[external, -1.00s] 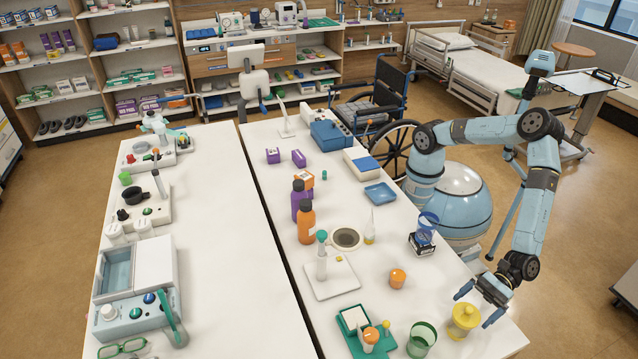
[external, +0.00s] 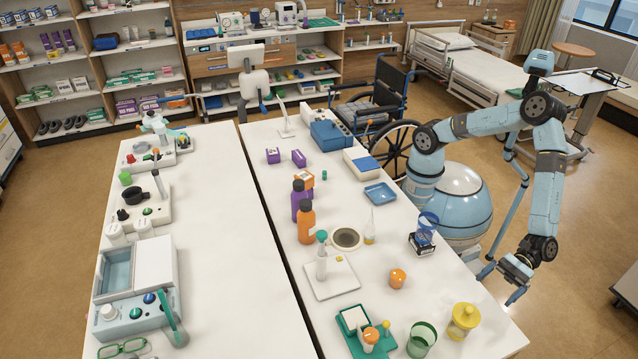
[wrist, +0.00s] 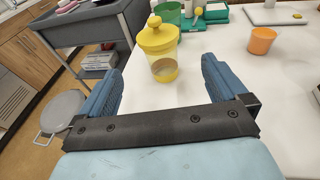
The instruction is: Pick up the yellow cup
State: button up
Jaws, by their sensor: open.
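The yellow cup (external: 463,320) has a lid with a knob and a clear lower part. It stands upright near the table's front right corner. In the wrist view the yellow cup (wrist: 158,42) lies ahead, between the directions of the two blue fingers but beyond their tips. My gripper (external: 503,282) is open and empty, off the table's right edge and apart from the cup. In the wrist view both fingers of my gripper (wrist: 161,72) show wide apart with nothing between them.
A green cup (external: 421,340) stands just left of the yellow cup, with a green tray holder (external: 350,322) beyond it. An orange cup (external: 397,278) stands further back. The white table (external: 490,345) is bare around its right corner.

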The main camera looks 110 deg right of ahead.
notch_tip(320, 180, up, 12)
jog(key=f, duration=0.1)
jog(key=w+d+f+m+g+y, duration=0.2)
jog(key=d+f+m+g, duration=0.4)
jog(key=f+m+g, duration=0.55)
jog(key=w+d+r+m+t+y, duration=0.1)
jog(key=w+r+m+y, duration=0.25)
jog(key=r+m, duration=0.3)
jog(key=w+d+r+m+y, duration=0.1)
jog(key=w+r+m+y, duration=0.1)
jog(key=r+m+y, duration=0.4)
jog(key=m+h, duration=0.1)
jog(key=h, duration=0.1)
send_near(463, 333)
jog(key=x, duration=0.7)
jog(key=shift+s+f, duration=0.35)
jog(key=shift+f, duration=0.05)
